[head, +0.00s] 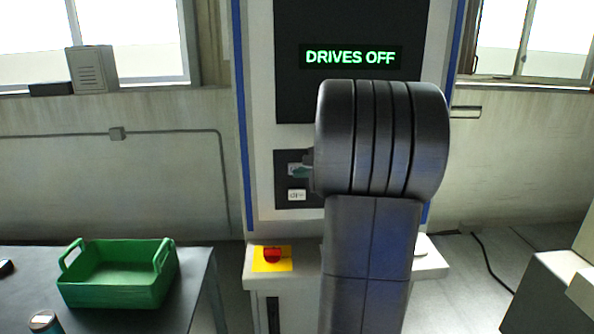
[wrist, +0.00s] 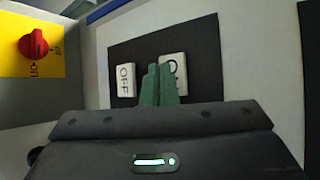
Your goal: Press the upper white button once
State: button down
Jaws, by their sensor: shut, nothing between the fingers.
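Two white buttons sit one above the other on a dark plate on the machine front. The upper button (head: 293,168) is partly covered by my gripper (head: 301,171) in the head view. The lower button (head: 297,195) reads OFF. In the wrist view the picture is turned: the OFF button (wrist: 125,80) is at left and the upper button (wrist: 176,67) at right, its lettering partly hidden. My gripper (wrist: 159,82) is shut and empty, its green fingertips overlapping the upper button's left edge. I cannot tell whether they touch it.
A screen (head: 351,56) above reads DRIVES OFF. A red rotary switch (head: 272,255) on a yellow plate is on the ledge below; it also shows in the wrist view (wrist: 33,44). A green crate (head: 118,292) stands on the table at left.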

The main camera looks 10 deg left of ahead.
jog(key=shift+w+a, duration=0.1)
jog(key=shift+w, duration=0.25)
dwell(0.7)
jog(key=shift+s, duration=0.1)
jog(key=shift+s+d, duration=0.2)
jog(key=shift+s, duration=0.5)
jog(key=s+b, duration=0.1)
jog(key=s, duration=0.1)
jog(key=s+d, duration=0.1)
jog(key=s, duration=0.1)
jog(key=shift+s+d+b, duration=0.2)
jog(key=shift+s+b, duration=0.2)
jog(key=shift+w, duration=0.1)
dwell(0.6)
